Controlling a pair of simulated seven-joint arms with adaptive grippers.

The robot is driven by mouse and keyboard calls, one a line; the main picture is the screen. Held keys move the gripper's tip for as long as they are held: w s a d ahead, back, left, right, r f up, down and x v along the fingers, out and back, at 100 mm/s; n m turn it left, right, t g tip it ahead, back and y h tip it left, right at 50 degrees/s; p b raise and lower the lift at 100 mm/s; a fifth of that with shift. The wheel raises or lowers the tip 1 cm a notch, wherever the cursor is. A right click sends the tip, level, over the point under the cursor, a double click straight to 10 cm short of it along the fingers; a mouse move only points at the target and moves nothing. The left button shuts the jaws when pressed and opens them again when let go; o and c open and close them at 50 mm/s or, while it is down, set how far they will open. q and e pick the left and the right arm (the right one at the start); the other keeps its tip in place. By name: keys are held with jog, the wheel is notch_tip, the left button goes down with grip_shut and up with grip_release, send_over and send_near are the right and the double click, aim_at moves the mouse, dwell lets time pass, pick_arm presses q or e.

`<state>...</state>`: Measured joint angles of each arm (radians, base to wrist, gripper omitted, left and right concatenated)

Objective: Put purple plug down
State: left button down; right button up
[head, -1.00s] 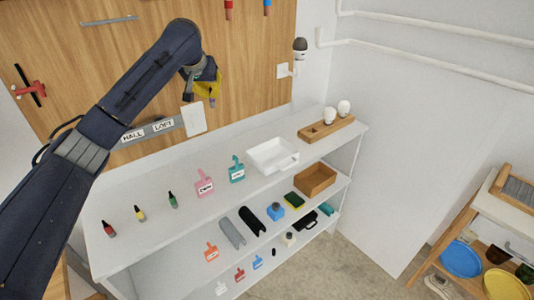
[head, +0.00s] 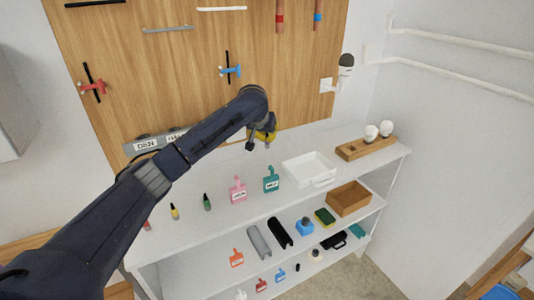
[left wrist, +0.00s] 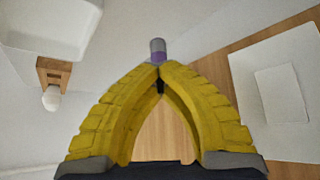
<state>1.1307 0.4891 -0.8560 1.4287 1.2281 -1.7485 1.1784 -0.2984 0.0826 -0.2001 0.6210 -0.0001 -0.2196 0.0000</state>
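The purple plug (left wrist: 158,51), a small cylinder with a grey end and a purple band, shows at the tips of my left gripper in the left wrist view. My left gripper (left wrist: 160,68) has its yellow fingers drawn together at the tips around it. In the head view the left gripper (head: 264,137) hangs in front of the wooden board, above the back of the shelf's top; the plug is too small to make out there. My right gripper is not in view.
On the shelf top (head: 325,210) stand small bottles (head: 175,212), a pink tag (head: 238,192), a teal tag (head: 270,182), a white tray (head: 305,170) and a wooden block (head: 358,149) with white bulbs. The wooden board (head: 180,70) rises behind, with a labelled grey strip (head: 158,142).

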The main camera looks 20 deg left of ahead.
pick_arm(q)
jog(key=shift+f, duration=3.75)
jog(key=shift+f, duration=0.15)
jog(key=c, duration=1.6)
grip_release()
jog(key=shift+r, duration=0.25)
jog(key=v, duration=1.2)
